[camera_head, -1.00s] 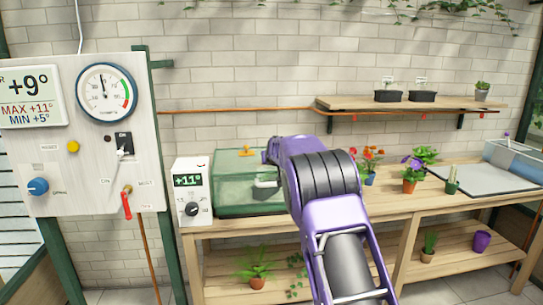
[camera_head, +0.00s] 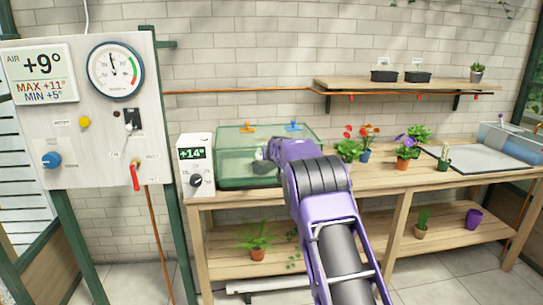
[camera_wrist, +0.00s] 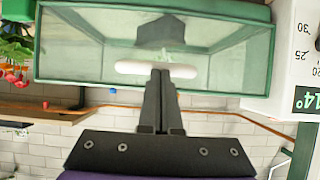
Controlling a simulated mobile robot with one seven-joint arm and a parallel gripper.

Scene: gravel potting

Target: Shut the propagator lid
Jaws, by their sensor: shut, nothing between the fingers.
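The propagator (camera_head: 232,176) is a green-framed, see-through box at the left end of the bench. Its clear lid (camera_head: 265,140) has yellow and blue knobs near its back edge; whether it is fully seated cannot be told. My gripper (camera_head: 262,168) is at the propagator's front, partly hidden by my own arm. In the wrist view, which is upside down, my gripper (camera_wrist: 160,74) is shut and empty. Its tips overlap a white handle (camera_wrist: 128,68) on the clear green-framed panel (camera_wrist: 80,50); contact cannot be told. A dark shape shows behind the panel.
A white heater box (camera_head: 196,165) reading +14° stands left of the propagator. Flower pots (camera_head: 365,156) stand to the right on the bench (camera_head: 385,183). A gauge panel (camera_head: 90,110) is at far left. A wall shelf (camera_head: 410,90) hangs above.

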